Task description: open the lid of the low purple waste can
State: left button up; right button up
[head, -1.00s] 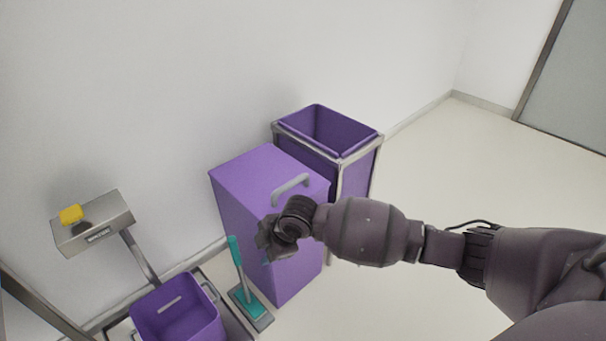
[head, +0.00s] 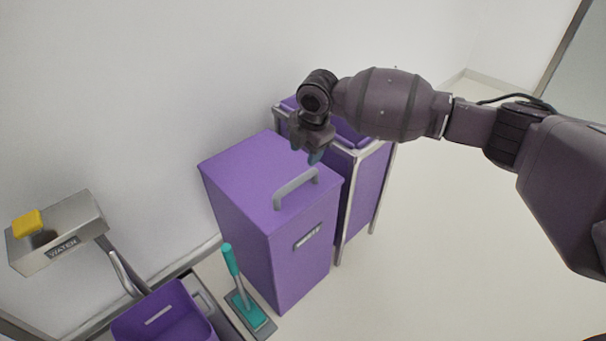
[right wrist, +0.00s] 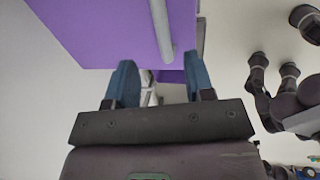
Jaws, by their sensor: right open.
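The low purple waste can (head: 285,240) stands against the wall in the head view, its flat lid (head: 250,165) closed. A grey handle (head: 297,188) sits at the lid's front edge. My right gripper (head: 307,155) points down above the lid, a little above and behind the handle, apart from it. In the right wrist view the gripper (right wrist: 158,88) is open, its two blue fingers apart with nothing held. The can's purple surface (right wrist: 110,30) and the grey handle (right wrist: 161,28) show beyond the fingers. My left gripper is not in view.
A purple bin in a metal frame (head: 372,190) stands right behind the can, partly hidden by my right arm. A teal-handled scraper (head: 240,285), a purple tub (head: 165,315) and a metal box marked WATER (head: 60,235) are at left. The floor at right is clear.

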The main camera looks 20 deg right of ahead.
jog(key=b, duration=0.2)
send_over(300, 178)
jog(key=s, duration=0.2)
jog(key=f, duration=0.5)
jog(key=shift+w+d, duration=0.25)
jog(key=f, duration=0.2)
jog(key=w+f+b, duration=0.1)
jog(key=shift+a+f, duration=0.15)
jog(key=shift+f, duration=0.6)
jog(key=shift+w+f, duration=0.15)
jog(key=shift+f, duration=0.2)
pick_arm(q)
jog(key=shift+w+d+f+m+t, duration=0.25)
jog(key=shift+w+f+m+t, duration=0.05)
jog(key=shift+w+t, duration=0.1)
pick_arm(e)
jog(key=shift+c, duration=0.2)
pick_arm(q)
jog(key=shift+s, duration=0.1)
pick_arm(e)
grip_shut()
